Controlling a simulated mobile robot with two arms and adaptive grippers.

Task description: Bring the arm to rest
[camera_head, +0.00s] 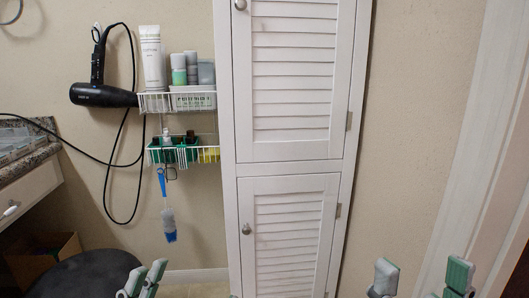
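My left gripper (144,277) shows at the bottom edge, left of the cabinet. Its two fingertips have green-grey pads and stand slightly apart, with nothing seen between them. My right gripper (421,276) shows at the bottom edge, right of the cabinet. Its fingertips are spread wide, with nothing between them. Both arms are below the picture and hidden.
A tall white louvred cabinet (343,165) stands in the middle, both doors shut. A wire rack (155,103) with bottles and a black hair dryer (100,95) hang at left. A dark round stool (80,275) stands below a granite counter (28,160). A door frame is at right.

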